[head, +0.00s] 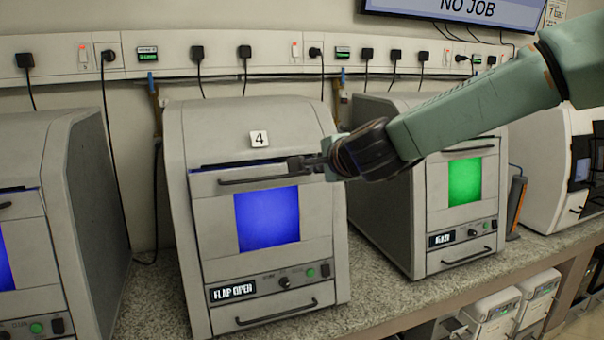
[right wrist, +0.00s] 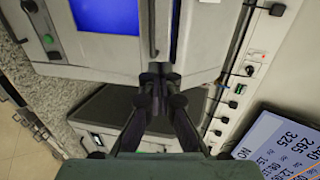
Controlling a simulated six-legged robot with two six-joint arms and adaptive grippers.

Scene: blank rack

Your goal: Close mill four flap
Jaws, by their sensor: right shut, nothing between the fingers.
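Mill four (head: 259,115) is a grey box with a number 4 label, standing on the bench in the middle of the head view. Its display (head: 232,292) reads FLAP OPEN. Its front flap (head: 215,215) has a blue window and a dark bar handle (head: 250,180). A narrow dark gap shows along the flap's top edge. My right gripper (head: 304,165) is shut and empty, with its tips at the right end of the handle. In the right wrist view the fingertips (right wrist: 158,77) are together against or very near the flap's edge; contact is unclear. My left gripper is out of view.
Another mill (head: 435,180) with a green window stands to the right, partly behind my right arm. A third mill (head: 75,200) with a blue window stands at left. A socket rail (head: 270,55) with plugs and hanging cables runs along the wall.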

